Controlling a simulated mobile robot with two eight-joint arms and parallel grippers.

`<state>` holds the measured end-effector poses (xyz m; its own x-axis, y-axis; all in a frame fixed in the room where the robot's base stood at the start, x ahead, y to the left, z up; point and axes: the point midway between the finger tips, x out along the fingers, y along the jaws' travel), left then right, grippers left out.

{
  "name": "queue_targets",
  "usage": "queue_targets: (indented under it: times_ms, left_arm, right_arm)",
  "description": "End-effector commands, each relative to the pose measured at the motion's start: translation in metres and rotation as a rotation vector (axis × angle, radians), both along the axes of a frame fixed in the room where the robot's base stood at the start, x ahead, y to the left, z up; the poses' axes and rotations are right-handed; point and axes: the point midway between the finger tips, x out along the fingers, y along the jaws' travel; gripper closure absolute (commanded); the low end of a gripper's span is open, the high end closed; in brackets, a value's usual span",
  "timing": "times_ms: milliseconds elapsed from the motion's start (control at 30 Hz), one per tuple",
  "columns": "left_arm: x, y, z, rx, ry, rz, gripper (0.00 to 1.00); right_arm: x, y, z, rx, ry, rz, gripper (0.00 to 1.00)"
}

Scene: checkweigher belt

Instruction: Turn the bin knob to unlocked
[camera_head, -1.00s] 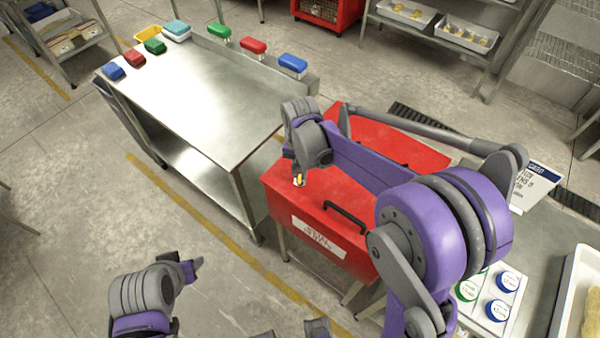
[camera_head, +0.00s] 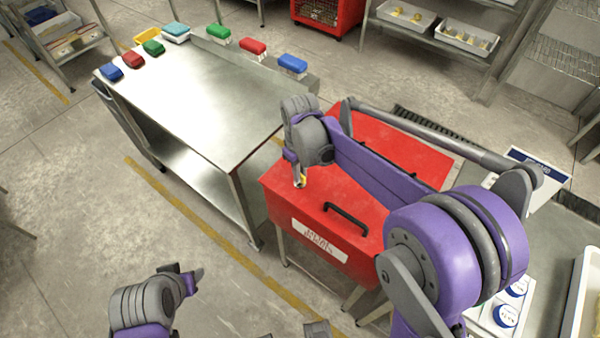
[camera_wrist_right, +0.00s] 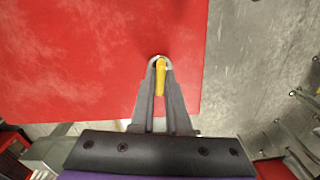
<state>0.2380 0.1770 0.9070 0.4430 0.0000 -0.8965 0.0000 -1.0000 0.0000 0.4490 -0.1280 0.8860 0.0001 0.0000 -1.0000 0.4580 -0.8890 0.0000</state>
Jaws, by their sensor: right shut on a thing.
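The red bin (camera_head: 340,215) stands right of the steel table, with a black handle and a white label on its front part. The yellow bin knob (camera_wrist_right: 160,78) sits on the red lid near its edge. In the right wrist view my right gripper (camera_wrist_right: 160,62) is shut on the knob, one finger on each side. The knob points roughly along the fingers in that view. In the head view my right gripper (camera_head: 299,181) reaches down to the lid's left part, and little of the knob shows. My left gripper (camera_head: 192,280) is at the lower left over the floor; its fingers are unclear.
A steel table (camera_head: 200,100) with several coloured blocks along its far edges stands at the left. At the lower right, a white board with blue-lidded jars (camera_head: 508,315) and a white tray (camera_head: 582,300) lie on a counter. Floor is clear at the lower left.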

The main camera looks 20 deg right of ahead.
Motion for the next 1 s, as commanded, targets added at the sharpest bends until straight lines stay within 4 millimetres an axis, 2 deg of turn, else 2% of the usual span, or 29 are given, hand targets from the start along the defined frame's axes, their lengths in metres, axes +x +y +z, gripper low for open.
queue_targets:
  times_ms: [400, 933, 967, 1000]
  left_arm:
    - [-0.0011, 0.0000, -0.0043, 0.000, 0.002, 0.000, 0.50]
    - [-0.0012, 0.0000, -0.0046, 0.000, 0.002, 0.000, 0.50]
    - [-0.0012, 0.0000, -0.0046, 0.000, 0.002, 0.000, 0.50]
    - [-0.0012, 0.0000, -0.0046, 0.000, 0.002, 0.000, 0.50]
  right_arm:
    - [-0.0001, 0.0000, -0.0001, 0.000, 0.000, 0.180, 1.00]
    - [-0.0001, 0.0000, 0.0001, 0.000, 0.000, 0.204, 1.00]
    - [-0.0001, 0.0000, 0.0001, 0.000, 0.000, 0.204, 0.85]
    - [-0.0001, 0.0000, 0.0001, 0.000, 0.000, 0.203, 0.77]
